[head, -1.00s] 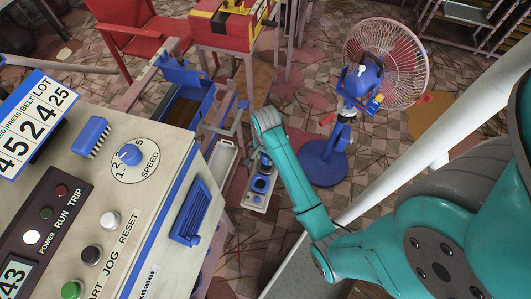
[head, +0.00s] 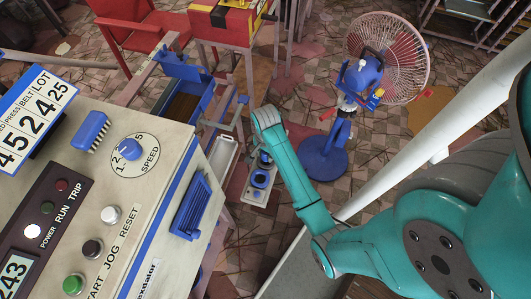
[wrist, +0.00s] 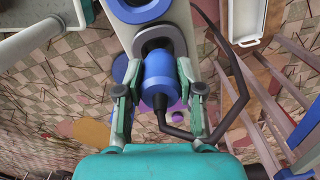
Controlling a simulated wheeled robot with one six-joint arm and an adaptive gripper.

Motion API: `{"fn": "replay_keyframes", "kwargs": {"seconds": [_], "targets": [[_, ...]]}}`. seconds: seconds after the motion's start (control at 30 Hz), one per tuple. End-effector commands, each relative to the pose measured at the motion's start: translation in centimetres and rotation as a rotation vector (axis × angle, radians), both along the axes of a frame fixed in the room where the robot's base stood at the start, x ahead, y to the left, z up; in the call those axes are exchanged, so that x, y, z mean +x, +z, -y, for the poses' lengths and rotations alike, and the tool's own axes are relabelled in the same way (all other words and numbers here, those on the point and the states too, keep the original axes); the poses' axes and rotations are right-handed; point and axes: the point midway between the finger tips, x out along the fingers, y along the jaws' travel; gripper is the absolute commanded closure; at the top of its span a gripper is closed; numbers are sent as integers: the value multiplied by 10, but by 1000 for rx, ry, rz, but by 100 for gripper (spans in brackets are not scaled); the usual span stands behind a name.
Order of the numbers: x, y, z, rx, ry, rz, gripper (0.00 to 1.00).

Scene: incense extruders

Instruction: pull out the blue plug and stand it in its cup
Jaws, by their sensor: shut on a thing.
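In the wrist view my gripper (wrist: 159,72) is shut on the blue plug (wrist: 158,76), one finger on each side of its body. A black cable (wrist: 170,130) leaves the plug's near end and curves off to the right. The plug's far end meets a grey collar (wrist: 158,32) on a pale panel; I cannot tell how deep it sits.
A control console (head: 130,200) with knob and buttons fills the left. A blue fan (head: 385,65) stands to the right on the tiled floor. A blue box (head: 187,95) and a red table (head: 230,25) stand behind. In the wrist view a white tray (wrist: 246,42) is at upper right.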

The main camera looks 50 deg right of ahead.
Motion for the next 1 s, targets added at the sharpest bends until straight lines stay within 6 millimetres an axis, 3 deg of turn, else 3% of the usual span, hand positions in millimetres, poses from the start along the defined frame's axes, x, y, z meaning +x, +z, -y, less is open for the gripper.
{"fn": "replay_keyframes", "kwargs": {"seconds": [1.0], "targets": [[0,-15,0,0,0,0,98]]}}
